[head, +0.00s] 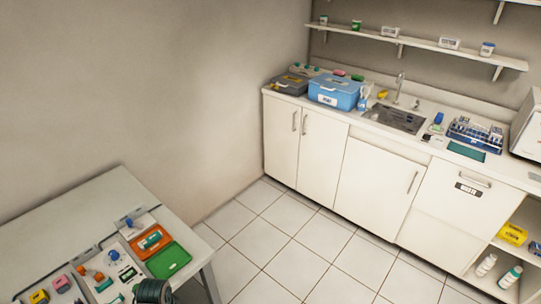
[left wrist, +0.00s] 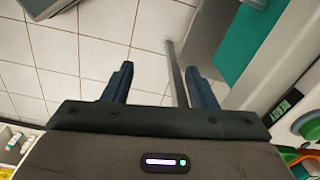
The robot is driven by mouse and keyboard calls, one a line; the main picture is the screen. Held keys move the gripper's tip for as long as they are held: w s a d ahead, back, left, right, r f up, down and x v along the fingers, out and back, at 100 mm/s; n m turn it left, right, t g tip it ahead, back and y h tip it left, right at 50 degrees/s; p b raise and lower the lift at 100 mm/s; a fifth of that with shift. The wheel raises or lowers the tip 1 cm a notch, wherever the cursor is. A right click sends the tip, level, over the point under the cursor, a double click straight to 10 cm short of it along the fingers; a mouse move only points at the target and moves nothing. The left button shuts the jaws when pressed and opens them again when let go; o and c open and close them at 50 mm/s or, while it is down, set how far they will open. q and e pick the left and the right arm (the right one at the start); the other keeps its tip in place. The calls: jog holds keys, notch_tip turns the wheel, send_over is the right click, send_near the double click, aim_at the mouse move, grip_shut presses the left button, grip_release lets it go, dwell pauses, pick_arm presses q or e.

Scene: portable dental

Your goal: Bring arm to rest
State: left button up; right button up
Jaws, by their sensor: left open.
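My left gripper (left wrist: 158,88) shows in the left wrist view with its two dark blue fingers spread wide apart. Nothing is between the fingers but a view of the tiled floor and a grey table leg. In the head view only a dark rounded part, probably of my own arm, shows at the bottom edge; no gripper fingers are visible there. My right gripper is in neither view.
A grey table (head: 98,200) at lower left holds a green tray (head: 168,260), an orange tray (head: 152,241) and small dental items. A white counter (head: 345,131) with a blue box (head: 334,93) and a sink (head: 397,117) stands along the wall. Tiled floor (head: 290,245) between is clear.

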pick_arm(q)
jog(key=s+a+f+n+b, duration=0.1)
jog(key=s+f+b, duration=0.1)
jog(key=s+f, duration=0.5)
jog(key=s+f+n+b, duration=0.1)
jog(key=s+f, duration=0.1)
jog(key=f, duration=1)
jog(key=s+a+f+n+b, duration=0.1)
jog(key=s+f+b, duration=0.1)
jog(key=s+f, duration=0.5)
jog(key=s+f+n+b, duration=0.2)
jog(key=s+f+b, duration=0.1)
jog(key=s+f, duration=1.2)
jog(key=s, duration=0.4)
jog(key=shift+s+a+f+t+y, duration=0.15)
jog(key=shift+s+f+t+y, duration=0.15)
jog(key=shift+s+f+t, duration=0.1)
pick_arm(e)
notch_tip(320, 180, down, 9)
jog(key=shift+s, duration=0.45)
